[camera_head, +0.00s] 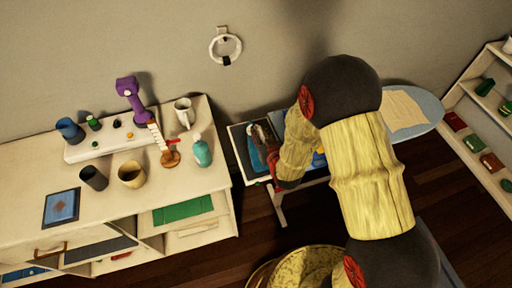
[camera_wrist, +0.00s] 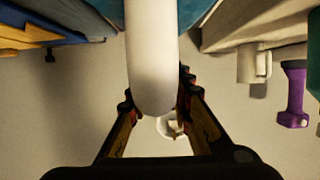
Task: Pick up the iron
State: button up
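The iron (camera_head: 256,152) is partly visible in the head view at the left end of the ironing board, a teal and dark shape beside my gripper (camera_head: 273,165). My forearm and gripper hide much of that area. In the wrist view a smooth white rounded bar (camera_wrist: 151,60), apparently the iron's handle, runs down from the top between the two fingers of my gripper (camera_wrist: 156,95). The fingers lie close along both sides of the bar. Whether they press on it cannot be told.
The ironing board (camera_head: 425,104) stands against the wall, under my arm. Left of it is a cabinet (camera_head: 215,178) with a purple dumbbell (camera_head: 134,98), a white mug (camera_head: 184,112) and a teal bottle (camera_head: 202,152). A wicker basket (camera_head: 300,268) is on the floor; shelves (camera_head: 470,100) stand right.

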grip_shut()
dwell(0.6)
jog(key=shift+r, duration=0.1)
